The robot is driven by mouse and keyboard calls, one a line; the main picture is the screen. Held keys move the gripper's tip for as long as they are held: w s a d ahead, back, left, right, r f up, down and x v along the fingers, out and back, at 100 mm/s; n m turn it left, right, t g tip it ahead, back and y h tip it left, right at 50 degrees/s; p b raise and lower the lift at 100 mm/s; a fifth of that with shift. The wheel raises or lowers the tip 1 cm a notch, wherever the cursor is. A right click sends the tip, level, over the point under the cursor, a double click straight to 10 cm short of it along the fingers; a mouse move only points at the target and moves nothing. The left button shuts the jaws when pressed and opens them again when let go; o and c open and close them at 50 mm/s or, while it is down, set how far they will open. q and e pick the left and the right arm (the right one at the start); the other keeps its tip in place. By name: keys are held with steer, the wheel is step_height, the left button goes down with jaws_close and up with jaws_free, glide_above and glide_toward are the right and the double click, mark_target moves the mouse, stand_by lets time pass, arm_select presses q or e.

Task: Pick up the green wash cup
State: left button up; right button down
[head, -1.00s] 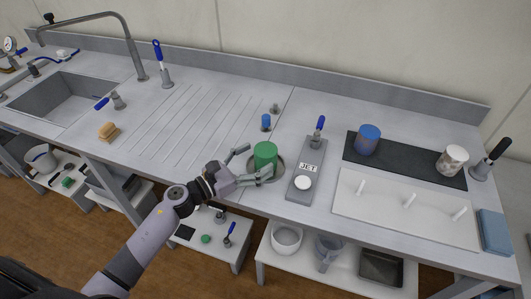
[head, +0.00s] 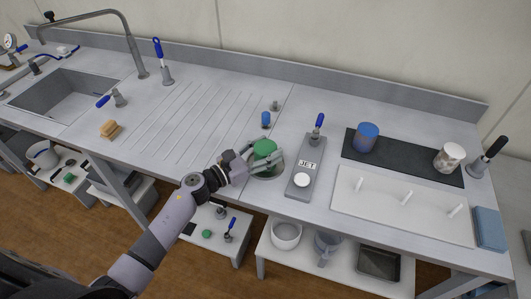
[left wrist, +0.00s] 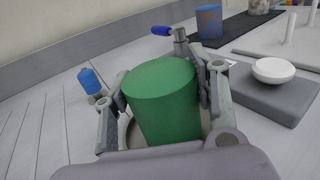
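The green wash cup (head: 264,149) stands upright at the round metal recess (head: 279,172) near the bench's front edge. It fills the middle of the left wrist view (left wrist: 163,98). My left gripper (head: 266,157) reaches in from the front left, one finger on each side of the cup. In the left wrist view the fingers (left wrist: 160,88) lie against both sides of the cup, so the gripper looks shut on it. The cup's lower part is partly hidden by the gripper. My right gripper is not in view.
The grey JET block (head: 304,174) with a white button stands close right of the cup. A small blue-topped fitting (head: 266,120) is behind it. A blue cup (head: 367,139) stands on a dark mat farther right. The ribbed drainboard (head: 190,125) at left is clear.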

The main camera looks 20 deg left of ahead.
arm_select(q)
steer(key=c, duration=0.5)
steer(key=shift+c, duration=0.2)
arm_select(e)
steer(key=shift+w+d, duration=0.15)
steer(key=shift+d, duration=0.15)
arm_select(q)
steer(key=shift+r, duration=0.1)
